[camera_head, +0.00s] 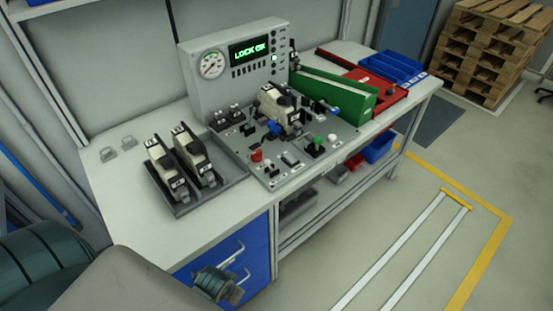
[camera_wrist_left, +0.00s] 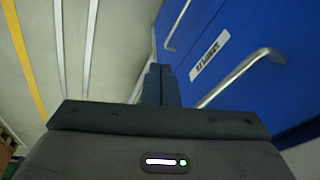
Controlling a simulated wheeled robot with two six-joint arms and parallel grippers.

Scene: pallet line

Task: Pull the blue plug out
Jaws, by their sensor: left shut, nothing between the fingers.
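A beige-and-black unit (camera_head: 280,105) sits on the grey fixture plate (camera_head: 318,160) on the bench. A blue part (camera_head: 273,128) shows at its left side and another blue part (camera_head: 334,112) at its right. I cannot tell which is the blue plug, or how either is seated. My left gripper (camera_wrist_left: 160,85) is shut and empty in the left wrist view, near the blue drawer front (camera_wrist_left: 235,45) and low beside the bench, well away from the unit. My right gripper is not in view.
A control box (camera_head: 238,62) with a gauge and a "LOCK OK" display stands behind the plate. A tray (camera_head: 238,166) with two similar units is left of it. A green bin (camera_head: 333,92) and red tray (camera_head: 392,92) stand right. The bench's front left is clear.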

